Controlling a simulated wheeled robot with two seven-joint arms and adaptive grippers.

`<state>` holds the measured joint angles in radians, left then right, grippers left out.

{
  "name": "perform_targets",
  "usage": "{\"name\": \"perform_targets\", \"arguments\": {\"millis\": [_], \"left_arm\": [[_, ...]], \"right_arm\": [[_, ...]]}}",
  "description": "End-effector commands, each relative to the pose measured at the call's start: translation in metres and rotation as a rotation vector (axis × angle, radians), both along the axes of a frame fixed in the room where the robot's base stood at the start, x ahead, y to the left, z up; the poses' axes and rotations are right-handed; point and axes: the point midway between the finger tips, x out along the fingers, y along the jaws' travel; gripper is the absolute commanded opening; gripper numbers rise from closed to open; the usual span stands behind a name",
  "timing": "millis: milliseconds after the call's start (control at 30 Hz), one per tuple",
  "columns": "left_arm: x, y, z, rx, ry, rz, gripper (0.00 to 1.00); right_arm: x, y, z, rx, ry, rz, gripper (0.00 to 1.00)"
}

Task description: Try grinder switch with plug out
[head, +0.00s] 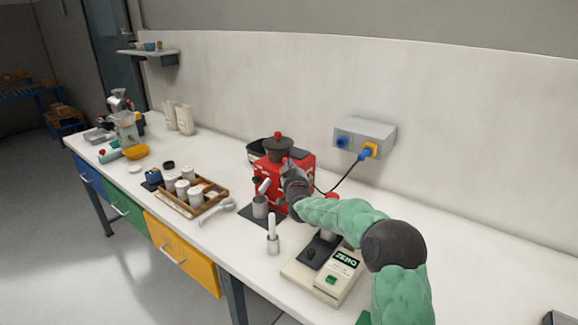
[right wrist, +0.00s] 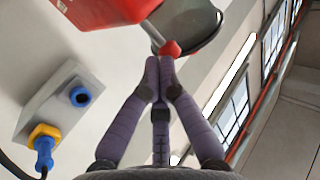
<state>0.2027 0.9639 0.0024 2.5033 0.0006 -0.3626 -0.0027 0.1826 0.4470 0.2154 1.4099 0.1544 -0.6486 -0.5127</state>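The red grinder (head: 302,163) stands near the wall, with a dark hopper (head: 278,150) on top. In the right wrist view its red body (right wrist: 100,12) and a metal lever with a red knob (right wrist: 171,48) show. A blue plug (head: 366,154) with a black cable sits at the yellow socket (head: 372,148) of the grey wall box (head: 360,132), and appears inserted. My left gripper is not in view.
A scale (head: 322,278) is in front of my right forearm. A grey cup (head: 260,206) stands on a dark mat before the grinder. A wooden tray (head: 190,211) with white canisters is to the left. Free bench lies right of my right arm.

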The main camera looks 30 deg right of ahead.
Motion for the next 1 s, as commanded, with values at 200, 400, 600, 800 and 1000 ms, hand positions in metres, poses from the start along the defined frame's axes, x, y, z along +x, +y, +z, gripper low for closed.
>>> {"name": "perform_targets", "arguments": {"millis": [200, 400, 600, 800, 1000], "left_arm": [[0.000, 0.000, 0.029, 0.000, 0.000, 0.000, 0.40], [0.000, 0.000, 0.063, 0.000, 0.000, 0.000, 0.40], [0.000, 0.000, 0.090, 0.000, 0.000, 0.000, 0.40], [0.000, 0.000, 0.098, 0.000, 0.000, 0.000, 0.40], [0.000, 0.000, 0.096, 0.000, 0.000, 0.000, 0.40]], "right_arm": [[0.002, -0.005, 0.010, 0.092, 0.048, -0.001, 0.00], [0.006, -0.011, 0.015, 0.217, 0.112, -0.001, 0.00], [0.009, -0.017, 0.015, 0.333, 0.173, -0.002, 0.00], [0.011, -0.020, 0.010, 0.406, 0.212, 0.000, 0.00], [0.010, -0.020, 0.009, 0.404, 0.211, 0.000, 0.00]]}}
